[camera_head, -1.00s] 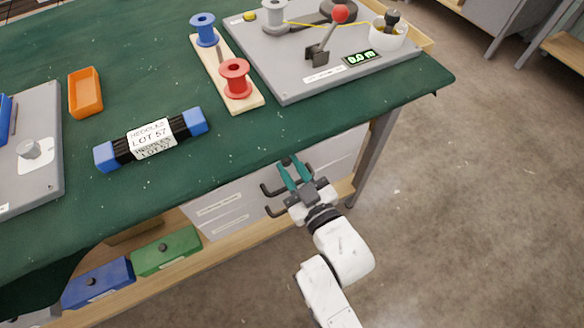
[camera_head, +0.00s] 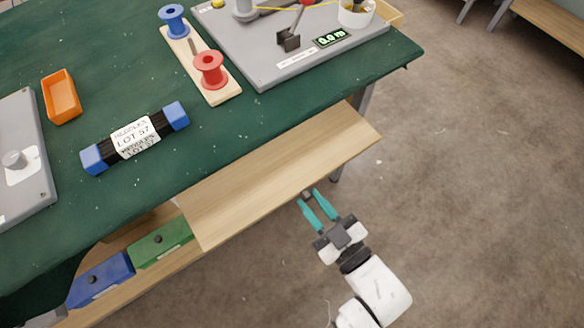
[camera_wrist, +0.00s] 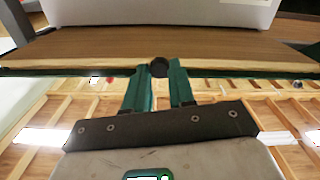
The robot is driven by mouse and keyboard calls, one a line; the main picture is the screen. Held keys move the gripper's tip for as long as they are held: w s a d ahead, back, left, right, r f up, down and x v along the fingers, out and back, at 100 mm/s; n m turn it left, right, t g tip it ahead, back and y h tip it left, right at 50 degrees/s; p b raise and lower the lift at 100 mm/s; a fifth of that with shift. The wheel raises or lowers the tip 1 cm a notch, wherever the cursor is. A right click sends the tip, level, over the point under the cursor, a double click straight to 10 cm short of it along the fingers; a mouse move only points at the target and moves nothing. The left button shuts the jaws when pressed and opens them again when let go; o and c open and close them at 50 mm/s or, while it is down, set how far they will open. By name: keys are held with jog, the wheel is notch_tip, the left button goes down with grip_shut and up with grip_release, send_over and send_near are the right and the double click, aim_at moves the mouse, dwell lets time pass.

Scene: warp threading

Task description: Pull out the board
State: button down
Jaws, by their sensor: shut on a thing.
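The board (camera_head: 285,165) is a pale wooden panel sticking out from under the front of the green-topped table. My gripper (camera_head: 309,195) is at its front edge, with teal fingers closed on a small dark knob (camera_wrist: 159,67). In the wrist view the fingers sit on either side of the knob. The board's front edge (camera_wrist: 80,64) runs across that view, level or nearly so. The back part of the board is hidden under the tabletop.
The green tabletop (camera_head: 235,125) carries a black bundle with blue ends (camera_head: 136,138), an orange tray (camera_head: 61,96), spools on a wooden strip (camera_head: 202,65) and a grey plate (camera_head: 265,72). Green (camera_head: 160,243) and blue (camera_head: 101,279) boxes sit on a low shelf. Floor to the right is clear.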

jog(key=p+v, duration=0.1)
jog(key=v, duration=0.9)
jog(key=shift+s+d, duration=0.2)
jog(key=c, duration=0.9)
grip_release()
jog(key=shift+c, duration=0.2)
jog(key=v, duration=1)
jog(key=shift+s+d, duration=0.2)
jog(key=shift+s, duration=0.15)
